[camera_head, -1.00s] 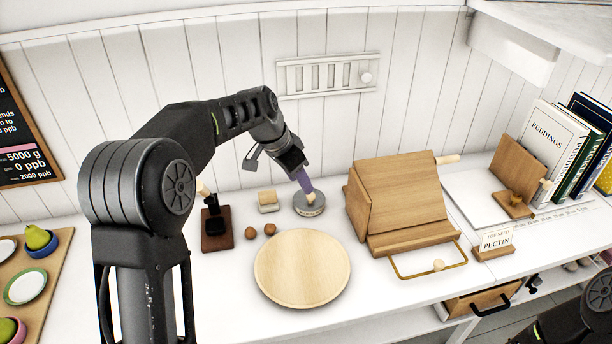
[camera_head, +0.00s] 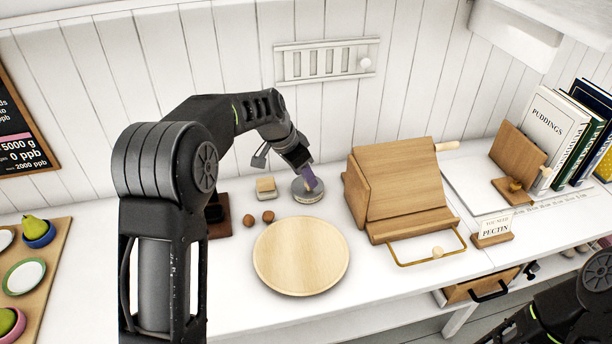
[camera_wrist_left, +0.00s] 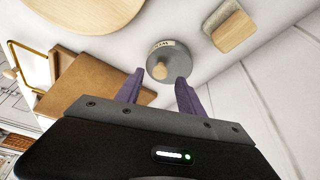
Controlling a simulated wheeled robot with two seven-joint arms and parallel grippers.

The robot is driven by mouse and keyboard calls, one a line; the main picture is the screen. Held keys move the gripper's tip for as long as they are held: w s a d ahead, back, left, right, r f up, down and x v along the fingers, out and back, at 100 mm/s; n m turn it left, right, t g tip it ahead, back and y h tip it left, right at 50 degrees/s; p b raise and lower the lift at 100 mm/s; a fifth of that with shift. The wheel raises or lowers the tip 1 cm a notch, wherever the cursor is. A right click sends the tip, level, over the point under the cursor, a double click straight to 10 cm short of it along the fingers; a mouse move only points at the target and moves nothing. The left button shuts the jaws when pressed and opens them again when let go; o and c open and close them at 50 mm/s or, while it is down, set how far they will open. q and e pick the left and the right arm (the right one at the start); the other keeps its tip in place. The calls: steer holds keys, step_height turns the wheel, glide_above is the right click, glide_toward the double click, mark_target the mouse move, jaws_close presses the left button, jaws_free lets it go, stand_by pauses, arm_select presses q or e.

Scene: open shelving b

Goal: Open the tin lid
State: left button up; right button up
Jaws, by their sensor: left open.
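The round grey tin (camera_head: 308,196) stands on the white counter near the back wall, with its lid on. In the left wrist view the open fingers (camera_wrist_left: 159,77) are on either side of the knob, with gaps visible; I cannot tell contact. My right gripper is out of view.
A round wooden board (camera_head: 301,256) lies in front of the tin. The wall is behind.

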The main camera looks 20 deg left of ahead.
arm_select(q)
steer(key=shift+x, duration=0.95)
steer(key=shift+c, duration=0.4)
jaws_close()
stand_by(0.3)
